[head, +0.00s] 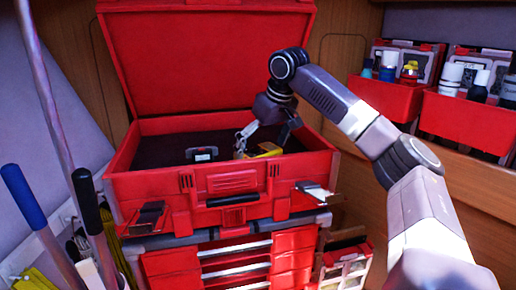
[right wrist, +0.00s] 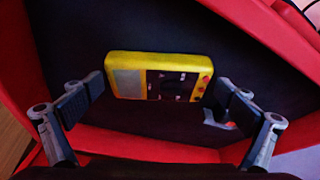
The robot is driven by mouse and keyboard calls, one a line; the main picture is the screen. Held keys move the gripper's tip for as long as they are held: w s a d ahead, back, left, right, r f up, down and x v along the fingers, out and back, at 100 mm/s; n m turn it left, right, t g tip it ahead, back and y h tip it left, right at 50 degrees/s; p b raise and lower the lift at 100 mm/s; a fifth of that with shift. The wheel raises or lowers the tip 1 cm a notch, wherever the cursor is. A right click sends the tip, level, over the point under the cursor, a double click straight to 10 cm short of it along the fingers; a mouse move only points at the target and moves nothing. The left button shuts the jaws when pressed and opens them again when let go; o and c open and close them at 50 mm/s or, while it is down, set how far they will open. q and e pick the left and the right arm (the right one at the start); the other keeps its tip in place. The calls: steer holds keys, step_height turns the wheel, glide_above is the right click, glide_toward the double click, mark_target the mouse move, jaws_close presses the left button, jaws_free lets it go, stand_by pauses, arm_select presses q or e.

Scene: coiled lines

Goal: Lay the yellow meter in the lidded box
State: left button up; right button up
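The yellow meter (right wrist: 160,78) lies face up inside the red lidded box, over its dark floor. It also shows in the head view (head: 268,150), partly hidden by my gripper. The lidded box (head: 232,184) is open, its lid (head: 210,55) raised at the back. My right gripper (head: 268,138) reaches down into the box above the meter. In the right wrist view its fingers (right wrist: 157,90) are spread, one at each end of the meter, the tips very near its edges; firm contact does not show. My left gripper is out of view.
A small dark device with a pale face (head: 202,155) sits in the box, left of the meter. The box stands on a red drawer unit (head: 235,262). Red bins (head: 385,97) with bottles line the right shelf. Upright handles (head: 28,200) stand at the left.

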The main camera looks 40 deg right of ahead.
steer(key=shift+s+a+r, duration=0.15)
steer(key=shift+s+r, duration=0.1)
steer(key=shift+r, duration=0.15)
steer(key=shift+r+b, duration=0.3)
steer(key=shift+r, duration=0.1)
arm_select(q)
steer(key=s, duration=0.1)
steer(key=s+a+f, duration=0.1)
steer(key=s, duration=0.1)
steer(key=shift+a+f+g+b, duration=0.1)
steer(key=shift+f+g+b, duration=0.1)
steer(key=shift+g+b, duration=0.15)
arm_select(e)
steer(key=v, duration=1)
steer(key=shift+s+r, duration=0.3)
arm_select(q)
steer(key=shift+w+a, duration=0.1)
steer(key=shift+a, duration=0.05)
arm_select(e)
steer(key=shift+f, duration=0.15)
